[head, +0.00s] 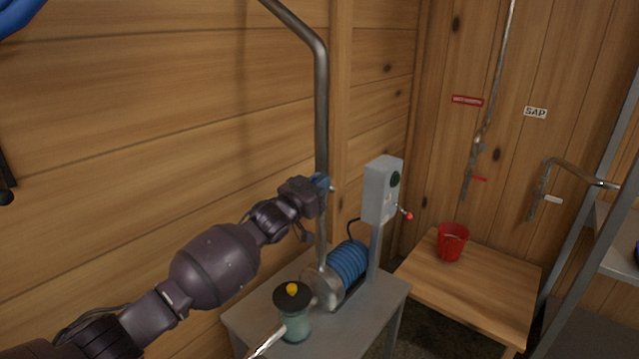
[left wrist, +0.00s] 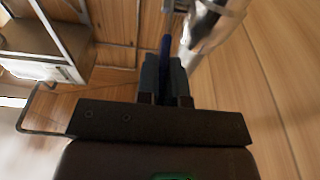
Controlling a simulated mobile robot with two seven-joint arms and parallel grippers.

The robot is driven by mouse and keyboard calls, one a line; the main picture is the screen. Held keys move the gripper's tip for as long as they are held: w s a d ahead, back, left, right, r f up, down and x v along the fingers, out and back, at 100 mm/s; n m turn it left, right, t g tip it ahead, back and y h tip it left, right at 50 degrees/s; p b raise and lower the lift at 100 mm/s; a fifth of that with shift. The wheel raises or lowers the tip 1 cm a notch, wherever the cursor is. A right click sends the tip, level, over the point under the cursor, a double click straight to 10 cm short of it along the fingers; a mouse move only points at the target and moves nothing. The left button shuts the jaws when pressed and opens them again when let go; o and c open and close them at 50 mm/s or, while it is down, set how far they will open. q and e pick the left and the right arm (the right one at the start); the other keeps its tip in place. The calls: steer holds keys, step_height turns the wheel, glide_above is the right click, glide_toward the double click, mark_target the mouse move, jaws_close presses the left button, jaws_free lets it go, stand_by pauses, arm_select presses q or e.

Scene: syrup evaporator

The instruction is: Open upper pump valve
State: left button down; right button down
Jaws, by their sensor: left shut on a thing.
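The upper pump valve has a blue handle (head: 323,182) on the vertical metal pipe (head: 321,110) above the pump. My left gripper (head: 318,189) is at the valve and shut on this handle. In the left wrist view the blue handle (left wrist: 165,48) stands up between the two dark fingers (left wrist: 163,75), beside the shiny pipe (left wrist: 205,30). The gripper partly hides the valve body in the head view. The right gripper does not show.
A red bucket (head: 453,240) is on a wooden table (head: 488,290). The plank wall (head: 170,110) is close behind.

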arm_select(q)
steer(key=c, duration=1.2)
jaws_free()
steer(key=shift+c, duration=0.2)
steer(key=b+v, duration=0.1)
steer(key=v, duration=1)
steer(key=shift+b, duration=0.3)
steer(key=shift+c, duration=0.3)
